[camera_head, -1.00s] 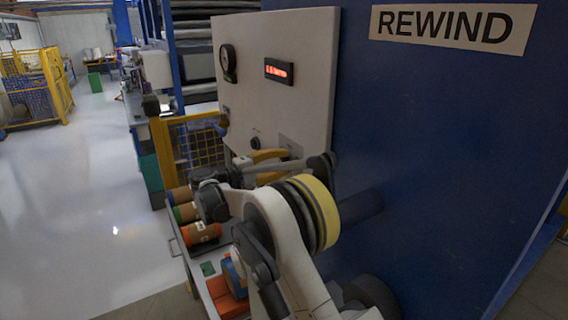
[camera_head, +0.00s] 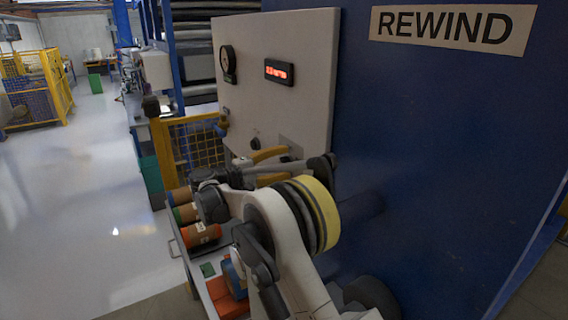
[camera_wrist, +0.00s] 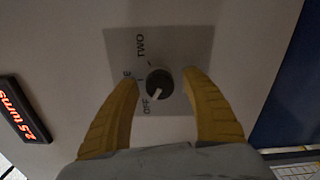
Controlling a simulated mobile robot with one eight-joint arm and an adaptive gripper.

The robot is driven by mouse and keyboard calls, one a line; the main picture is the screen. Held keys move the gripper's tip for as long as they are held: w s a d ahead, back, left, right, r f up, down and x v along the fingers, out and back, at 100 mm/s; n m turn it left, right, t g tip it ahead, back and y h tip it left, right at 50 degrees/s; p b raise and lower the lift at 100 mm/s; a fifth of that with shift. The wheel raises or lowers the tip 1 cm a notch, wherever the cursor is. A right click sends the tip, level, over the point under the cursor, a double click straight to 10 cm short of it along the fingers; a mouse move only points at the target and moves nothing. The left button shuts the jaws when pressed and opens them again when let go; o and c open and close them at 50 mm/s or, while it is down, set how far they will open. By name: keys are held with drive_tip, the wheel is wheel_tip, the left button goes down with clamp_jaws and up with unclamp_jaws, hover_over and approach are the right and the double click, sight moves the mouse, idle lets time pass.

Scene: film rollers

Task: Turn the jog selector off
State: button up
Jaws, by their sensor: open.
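The jog selector (camera_wrist: 159,83) is a round dark knob on a grey plate (camera_wrist: 178,45) in the wrist view. The plate reads OFF at the lower left and TWO above. The label between them is partly hidden by a finger. The knob's white mark points down and left, toward OFF. My gripper (camera_wrist: 160,77) is open, with its yellow fingers on either side of the knob. A gap shows at the left finger; contact at the right is unclear. In the head view my gripper (camera_head: 270,156) is at the panel's lower part and the knob is hard to make out.
The blue machine wall (camera_head: 440,160) stands at right. A tray with rolls (camera_head: 200,234) lies below my arm.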

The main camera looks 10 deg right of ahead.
drive_tip(key=shift+a, duration=0.1)
drive_tip(key=v, duration=1.1)
drive_tip(key=shift+a, duration=0.35)
drive_tip(key=shift+s+r, duration=0.15)
